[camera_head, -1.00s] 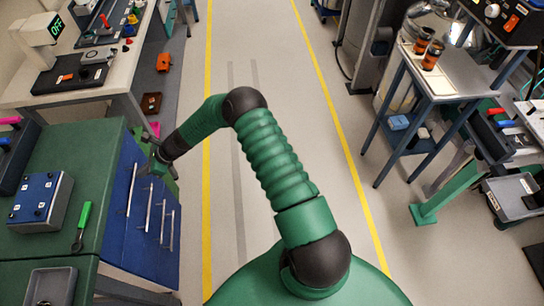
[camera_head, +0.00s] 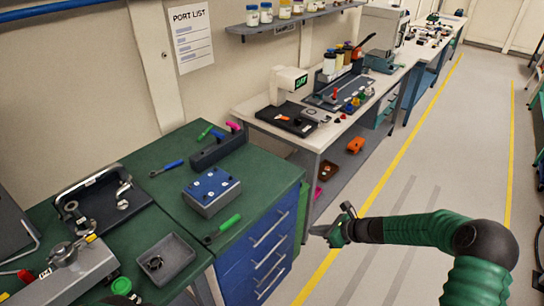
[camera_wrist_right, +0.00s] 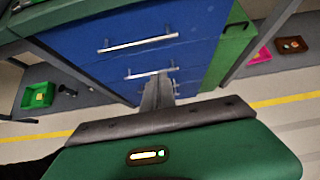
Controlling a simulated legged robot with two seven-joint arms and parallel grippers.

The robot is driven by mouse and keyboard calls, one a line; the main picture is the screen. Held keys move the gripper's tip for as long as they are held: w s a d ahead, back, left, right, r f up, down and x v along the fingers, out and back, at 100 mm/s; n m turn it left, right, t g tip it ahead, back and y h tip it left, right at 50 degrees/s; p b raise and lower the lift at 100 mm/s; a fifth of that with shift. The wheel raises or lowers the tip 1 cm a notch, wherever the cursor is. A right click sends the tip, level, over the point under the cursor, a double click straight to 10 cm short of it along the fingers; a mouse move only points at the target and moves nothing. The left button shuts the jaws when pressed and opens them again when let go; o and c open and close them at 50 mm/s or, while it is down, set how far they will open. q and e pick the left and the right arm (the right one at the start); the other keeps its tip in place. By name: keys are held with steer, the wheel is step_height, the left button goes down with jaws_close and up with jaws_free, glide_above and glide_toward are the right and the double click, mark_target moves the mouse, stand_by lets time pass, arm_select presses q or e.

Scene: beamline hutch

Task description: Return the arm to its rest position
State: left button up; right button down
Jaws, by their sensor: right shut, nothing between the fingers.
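My right arm (camera_head: 420,229), green with black joints, comes in from the right edge of the head view. Its gripper (camera_head: 318,231) is shut and empty, pointing left beside the blue drawer cabinet (camera_head: 252,262). In the right wrist view the shut fingers (camera_wrist_right: 157,92) point at the blue drawer fronts (camera_wrist_right: 140,40) and their metal handles. I cannot tell the exact gap to the handles. My left gripper is not in view.
The green bench top (camera_head: 150,215) carries a blue box (camera_head: 211,190), a green-handled tool (camera_head: 225,224) and a grey tray (camera_head: 165,260). A white bench (camera_head: 345,122) stands behind. The aisle floor (camera_head: 425,180) with yellow lines is clear.

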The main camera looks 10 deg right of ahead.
steer(key=s+a+r+n+g+h, duration=0.1)
steer(key=s+a+r+n+h, duration=0.1)
steer(key=s+n, duration=0.6)
steer(key=s+a+r+n+g+h, duration=0.2)
steer(key=s+r+n, duration=0.1)
steer(key=s+n, duration=0.6)
steer(key=s+a+r+n+g+h, duration=0.2)
steer(key=s+n, duration=0.7)
steer(key=n, duration=0.1)
steer(key=shift+s+r+n+h, duration=0.2)
steer(key=shift+r+n+h, duration=0.1)
steer(key=shift+r, duration=0.1)
steer(key=shift+d, duration=0.25)
steer(key=shift+a, duration=0.15)
